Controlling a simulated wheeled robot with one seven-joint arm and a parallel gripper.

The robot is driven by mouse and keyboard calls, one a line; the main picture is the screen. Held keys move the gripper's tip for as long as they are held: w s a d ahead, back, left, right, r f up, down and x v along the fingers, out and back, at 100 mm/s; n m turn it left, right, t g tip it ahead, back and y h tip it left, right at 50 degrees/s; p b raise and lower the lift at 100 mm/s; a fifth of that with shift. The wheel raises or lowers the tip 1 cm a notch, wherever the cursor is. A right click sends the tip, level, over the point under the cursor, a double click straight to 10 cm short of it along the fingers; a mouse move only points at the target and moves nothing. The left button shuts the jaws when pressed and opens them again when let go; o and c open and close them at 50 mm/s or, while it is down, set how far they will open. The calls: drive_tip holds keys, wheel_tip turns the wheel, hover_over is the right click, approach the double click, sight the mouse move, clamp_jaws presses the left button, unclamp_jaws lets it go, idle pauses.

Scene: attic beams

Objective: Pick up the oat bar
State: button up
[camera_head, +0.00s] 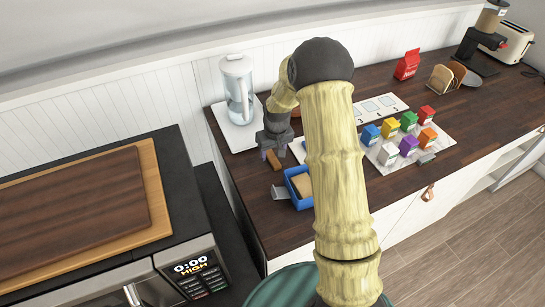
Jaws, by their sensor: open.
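My gripper (272,154) points down over the left part of the dark wooden counter, at the end of my bamboo-like arm. Its jaws are open. A small brown bar (274,161), which looks like the oat bar, shows right at the fingertips. I cannot tell whether the fingers touch it or how far it is from the counter. The gripper body hides what is behind it.
A blue tray (291,194) with a tan piece inside stands just right of and nearer than the gripper, partly behind my arm. A glass pitcher (237,88) stands behind left. Several coloured cartons (390,128) stand to the right. A microwave (192,268) is at left.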

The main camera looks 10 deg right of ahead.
wheel_tip(320, 180, down, 2)
drive_tip(key=shift+w+f, duration=0.1)
drive_tip(key=shift+w, duration=0.05)
drive_tip(key=shift+c, duration=0.4)
drive_tip(key=c, duration=1)
